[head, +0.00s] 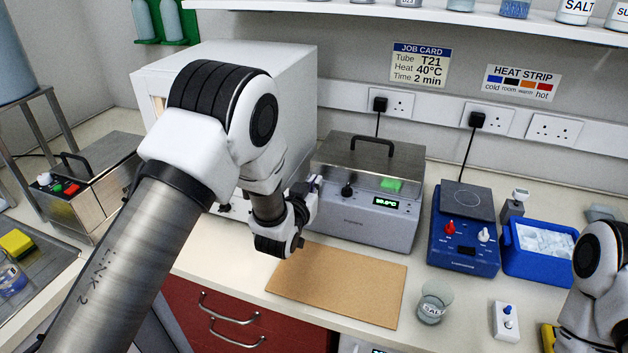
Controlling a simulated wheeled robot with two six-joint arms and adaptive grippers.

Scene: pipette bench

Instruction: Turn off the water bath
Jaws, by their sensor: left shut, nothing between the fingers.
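The water bath (366,205) is a grey box with a metal lid and a black handle, standing on the bench behind the brown board. My left gripper (299,243) is shut and empty, just left of the water bath's front and above the bench edge. Part of the gripper is hidden by its own wrist. My right arm shows at the lower right, but its gripper is out of view.
A brown board (338,284) lies in front of the bath. A blue hotplate stirrer (465,230) and a blue ice tub (541,250) stand to the right. A glass beaker (433,302) and a small white switch box (506,321) are near the front edge. A white cabinet (290,75) stands behind my left arm.

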